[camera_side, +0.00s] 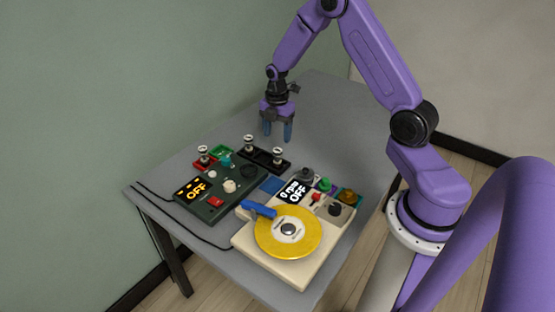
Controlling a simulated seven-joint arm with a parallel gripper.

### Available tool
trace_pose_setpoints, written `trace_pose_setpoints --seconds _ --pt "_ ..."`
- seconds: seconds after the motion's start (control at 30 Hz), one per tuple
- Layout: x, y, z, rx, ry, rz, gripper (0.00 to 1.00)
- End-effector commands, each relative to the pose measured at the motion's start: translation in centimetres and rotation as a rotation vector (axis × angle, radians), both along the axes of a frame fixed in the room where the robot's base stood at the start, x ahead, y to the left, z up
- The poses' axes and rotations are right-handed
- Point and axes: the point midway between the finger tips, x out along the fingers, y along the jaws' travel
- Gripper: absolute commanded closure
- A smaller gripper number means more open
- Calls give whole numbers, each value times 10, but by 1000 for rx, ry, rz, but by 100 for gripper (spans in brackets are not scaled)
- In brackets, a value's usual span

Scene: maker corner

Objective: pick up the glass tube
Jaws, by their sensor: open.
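A dark green box (212,208) with an OFF display and knobs stands at the left front. A cream turntable (258,257) with a yellow disc (288,246) stands at the front. The table's back (335,105) is clear.

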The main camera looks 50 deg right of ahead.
Motion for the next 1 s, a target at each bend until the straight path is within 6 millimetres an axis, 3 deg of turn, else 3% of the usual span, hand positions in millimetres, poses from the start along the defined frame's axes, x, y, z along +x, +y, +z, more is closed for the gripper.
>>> trace_pose_setpoints --seconds 0.1,0.43,0.7,1.0 --pt "0 1 -19 1 3 1 35" --pt "0 0 -41 0 1 0 35" --pt "-1 -1 -76 0 1 1 35" --pt "0 -1 -85 0 -1 1 35"
